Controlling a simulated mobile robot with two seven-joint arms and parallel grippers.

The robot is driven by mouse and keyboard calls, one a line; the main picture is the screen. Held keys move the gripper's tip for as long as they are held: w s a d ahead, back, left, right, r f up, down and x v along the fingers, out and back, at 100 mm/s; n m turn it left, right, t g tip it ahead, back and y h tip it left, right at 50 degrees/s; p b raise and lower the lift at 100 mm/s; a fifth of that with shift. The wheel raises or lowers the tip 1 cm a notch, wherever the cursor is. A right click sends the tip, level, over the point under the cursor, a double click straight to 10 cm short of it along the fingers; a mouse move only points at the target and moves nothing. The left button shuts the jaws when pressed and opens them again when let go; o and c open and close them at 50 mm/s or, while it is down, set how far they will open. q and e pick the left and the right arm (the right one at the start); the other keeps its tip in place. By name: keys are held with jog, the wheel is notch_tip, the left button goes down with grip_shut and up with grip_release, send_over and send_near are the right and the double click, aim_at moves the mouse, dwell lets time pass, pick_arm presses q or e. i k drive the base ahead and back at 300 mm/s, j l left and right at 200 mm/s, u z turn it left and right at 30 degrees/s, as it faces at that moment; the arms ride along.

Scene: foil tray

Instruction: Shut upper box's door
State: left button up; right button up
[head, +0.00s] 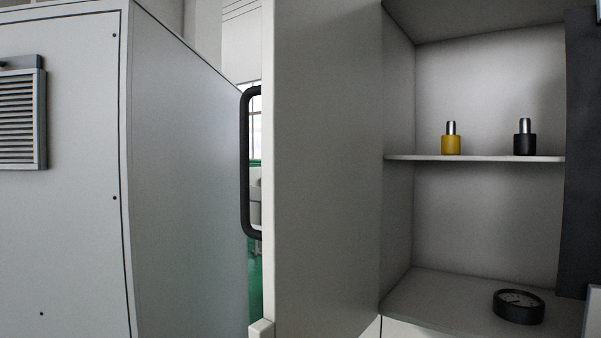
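The upper box (398,175) is a grey open cabinet on the right of the head view. Its door (325,170) stands wide open, with its inner face toward me, at the left of the opening. A black bar handle (245,165) sticks out past the door's left edge, on its outer side. Neither of my grippers shows in the head view.

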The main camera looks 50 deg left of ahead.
aim_at(321, 88)
jog(key=j, duration=0.85)
jog(key=k+j, duration=0.15)
jog(key=j, duration=0.65)
jog(key=k+j+z, duration=0.15)
jog(key=k, duration=0.15)
